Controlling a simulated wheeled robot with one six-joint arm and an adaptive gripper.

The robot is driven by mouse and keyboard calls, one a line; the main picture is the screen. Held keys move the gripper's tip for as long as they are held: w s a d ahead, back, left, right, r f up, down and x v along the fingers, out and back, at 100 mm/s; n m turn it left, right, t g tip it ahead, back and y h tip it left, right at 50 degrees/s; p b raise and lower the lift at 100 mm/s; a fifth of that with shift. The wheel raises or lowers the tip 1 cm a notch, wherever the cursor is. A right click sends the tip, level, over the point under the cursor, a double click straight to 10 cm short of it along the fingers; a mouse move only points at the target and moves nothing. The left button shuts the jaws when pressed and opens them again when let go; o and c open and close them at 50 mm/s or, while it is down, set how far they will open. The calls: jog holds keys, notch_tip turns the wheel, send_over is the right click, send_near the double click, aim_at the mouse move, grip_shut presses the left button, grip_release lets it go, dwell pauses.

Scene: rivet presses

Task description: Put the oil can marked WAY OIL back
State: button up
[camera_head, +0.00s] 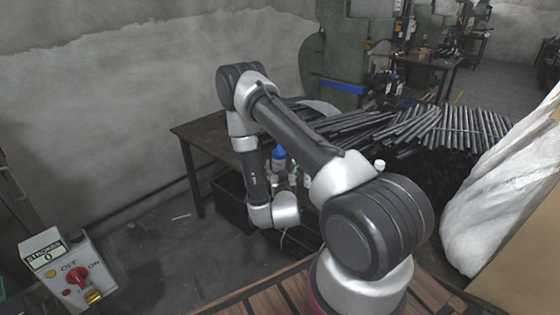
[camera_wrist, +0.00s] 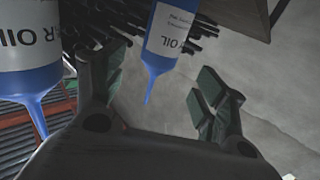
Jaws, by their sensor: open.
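In the wrist view, my gripper (camera_wrist: 158,75) is open, its two dark-green-padded fingers apart. A white and blue oil can (camera_wrist: 171,38) shows beyond the gap between them, its thin blue spout pointing down in the picture. Its label ends in OIL; I cannot clearly read the first word or tell how near it is. A second, larger-looking oil can (camera_wrist: 32,48) stands outside the left finger, its label ending in "AR OIL".
A dark table (camera_head: 196,142) carries many black rods (camera_head: 455,128) behind my arm. A black bin (camera_head: 232,201) stands under its left end. A control box (camera_head: 66,271) with a red knob is at lower left, and a pale sheet-like bundle (camera_head: 490,200) is at right.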

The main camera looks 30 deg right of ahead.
jog(key=v, duration=0.2)
jog(key=shift+s+a, duration=0.15)
jog(key=shift+s, duration=0.1)
jog(key=shift+r, duration=0.1)
jog(key=w+r+m+g+y, duration=0.1)
jog(key=w+r+g, duration=0.1)
jog(key=w+r, duration=0.3)
notch_tip(320, 180, up, 11)
jog(key=g+y, duration=0.3)
jog(key=y, duration=0.1)
send_over(274, 155)
jog(key=s+a, duration=0.5)
jog(key=a, duration=0.2)
jog(key=s+a+r+n+g+y, duration=0.1)
jog(key=s+a+r+n+y, duration=0.1)
jog(key=s+r, duration=0.35)
jog(key=s+r+n+g, duration=0.2)
jog(key=s+r, duration=0.3)
jog(key=s, duration=0.9)
jog(key=s+d+r+n+g, duration=0.1)
jog(key=s+r+g, duration=0.3)
jog(key=s, duration=1.1)
notch_tip(274, 155, up, 2)
jog(key=shift+s+d+r+n+y, duration=0.1)
jog(key=shift+s+d+n+y, duration=0.2)
jog(key=shift+n, duration=0.2)
